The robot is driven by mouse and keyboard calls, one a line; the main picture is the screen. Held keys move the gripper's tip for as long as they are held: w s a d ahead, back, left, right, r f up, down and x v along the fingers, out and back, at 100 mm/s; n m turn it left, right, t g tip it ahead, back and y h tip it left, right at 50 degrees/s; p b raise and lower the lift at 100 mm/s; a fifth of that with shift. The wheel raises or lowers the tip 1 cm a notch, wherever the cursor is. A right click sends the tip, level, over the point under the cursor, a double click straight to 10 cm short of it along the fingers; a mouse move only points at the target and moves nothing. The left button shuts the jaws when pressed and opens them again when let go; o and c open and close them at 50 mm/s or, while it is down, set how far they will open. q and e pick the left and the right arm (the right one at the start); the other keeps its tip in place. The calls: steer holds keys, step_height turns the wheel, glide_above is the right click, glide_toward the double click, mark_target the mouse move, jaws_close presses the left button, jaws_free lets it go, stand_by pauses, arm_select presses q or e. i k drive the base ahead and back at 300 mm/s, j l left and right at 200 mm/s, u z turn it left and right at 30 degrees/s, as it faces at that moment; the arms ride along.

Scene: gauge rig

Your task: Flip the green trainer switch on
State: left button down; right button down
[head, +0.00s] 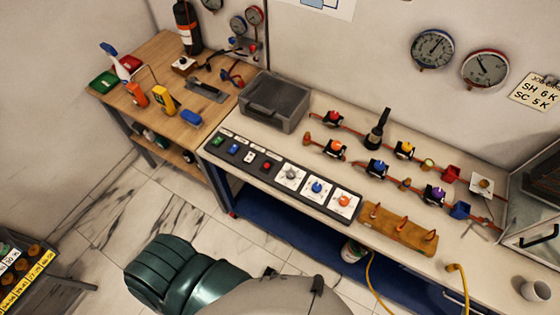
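The trainer panel (262,176) is a dark grey strip along the front edge of the long bench. A row of small coloured switches sits on its left part. The green switch (217,141) is the leftmost, at the panel's far left end. To its right are a blue switch (233,149), a white switch (249,158) and a red switch (267,167). The green switch is too small to tell which way it is set. Neither of my grippers shows in the head view, and nothing covers the switch.
Three dials, including a blue knob (317,187), continue the panel rightward. A grey bin (274,101) stands behind the switches. Pipes with coloured valves run behind the panel. A wooden hook board (399,230) lies to the right. A wooden workbench (150,62) with tools adjoins at left.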

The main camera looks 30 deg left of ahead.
mark_target(218, 141)
steer(key=u, duration=1.5)
